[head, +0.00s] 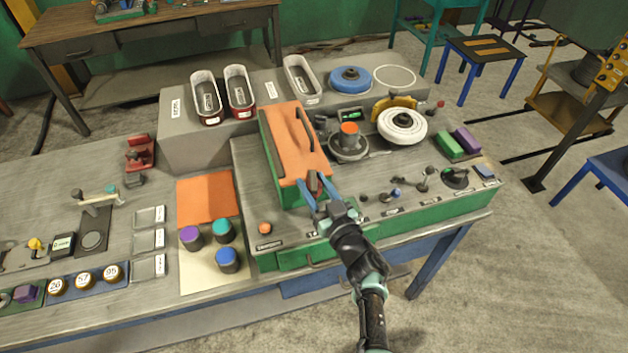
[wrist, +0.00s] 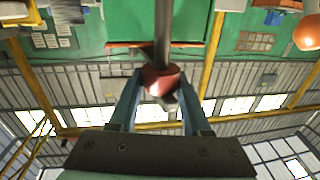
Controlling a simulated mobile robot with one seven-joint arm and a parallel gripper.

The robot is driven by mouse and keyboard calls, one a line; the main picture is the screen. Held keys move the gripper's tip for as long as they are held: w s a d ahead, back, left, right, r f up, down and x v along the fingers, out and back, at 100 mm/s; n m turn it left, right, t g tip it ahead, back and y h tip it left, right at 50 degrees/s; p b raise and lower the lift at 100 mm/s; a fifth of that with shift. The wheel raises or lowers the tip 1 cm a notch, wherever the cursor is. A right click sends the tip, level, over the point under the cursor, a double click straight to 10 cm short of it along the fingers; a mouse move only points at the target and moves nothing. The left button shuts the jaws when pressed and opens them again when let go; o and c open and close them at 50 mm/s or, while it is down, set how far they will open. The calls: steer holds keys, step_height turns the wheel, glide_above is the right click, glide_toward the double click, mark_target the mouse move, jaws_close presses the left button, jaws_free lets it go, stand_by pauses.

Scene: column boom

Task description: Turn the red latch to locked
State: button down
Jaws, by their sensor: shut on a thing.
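The red latch (head: 314,181) sits at the front end of the green box with the orange lid (head: 292,140). My gripper (head: 318,192) reaches in from the front right, its blue fingers on either side of the latch. In the wrist view the red latch (wrist: 160,79) lies between the two fingers, and my gripper (wrist: 160,88) is shut on it. A dark shaft runs up from the latch in that view. The fingers partly hide the latch in the head view, and I cannot tell its turn position.
An orange button (head: 265,228) and several small levers and knobs line the console's front strip. A cup-like part with an orange top (head: 349,134) and a white wheel (head: 402,122) stand right of the lid. An orange square plate (head: 207,199) lies to the left.

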steer(key=n+g+y+b, duration=0.1)
steer(key=y+b, duration=0.1)
steer(key=n+g+y+b, duration=0.1)
steer(key=n+y+b, duration=0.1)
steer(key=shift+f+g+b, duration=0.3)
steer(key=shift+g+b, duration=0.1)
steer(key=n+g+y+b, duration=0.1)
steer(key=b, duration=0.1)
steer(key=shift+r+n+g+y+b, duration=0.1)
steer(key=shift+n+g+y+b, duration=0.2)
steer(key=shift+y, duration=0.1)
steer(key=shift+a+r+n+g+y+b, duration=0.1)
steer(key=shift+r+n+g+y+b, duration=0.15)
steer(key=shift+n+g+y+b, duration=0.2)
steer(key=shift+c, duration=1.8)
jaws_free()
steer(key=v, duration=1.3)
steer(key=shift+p, duration=0.45)
